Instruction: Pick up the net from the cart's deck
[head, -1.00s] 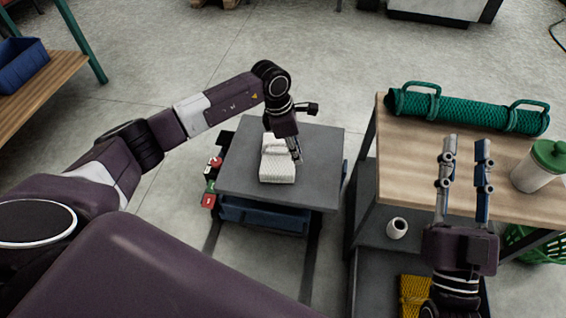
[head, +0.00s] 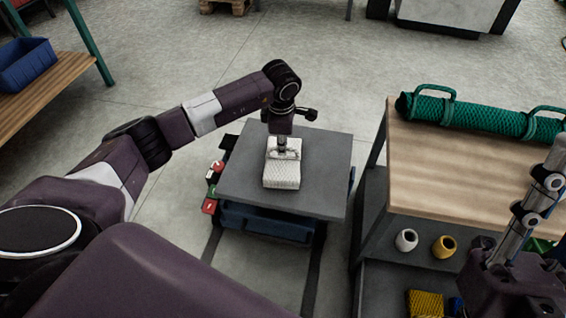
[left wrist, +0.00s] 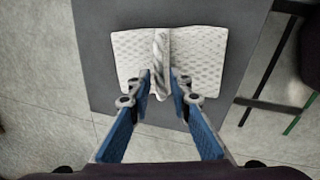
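The net (head: 282,176) is a folded white mesh bundle lying on the grey deck (head: 325,172) of the cart. My left gripper (head: 283,146) points down over the far part of the net. Whether the fingertips touch the net is unclear. My right gripper (head: 543,180) is at the right edge, partly cut off.
A wooden-topped bench (head: 445,165) stands right of the cart, with a green rolled net (head: 480,118) on top. White twine (head: 406,240), yellow twine (head: 444,246) and a yellow bundle (head: 426,303) sit on its lower shelves. A blue bin (head: 22,62) is far left.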

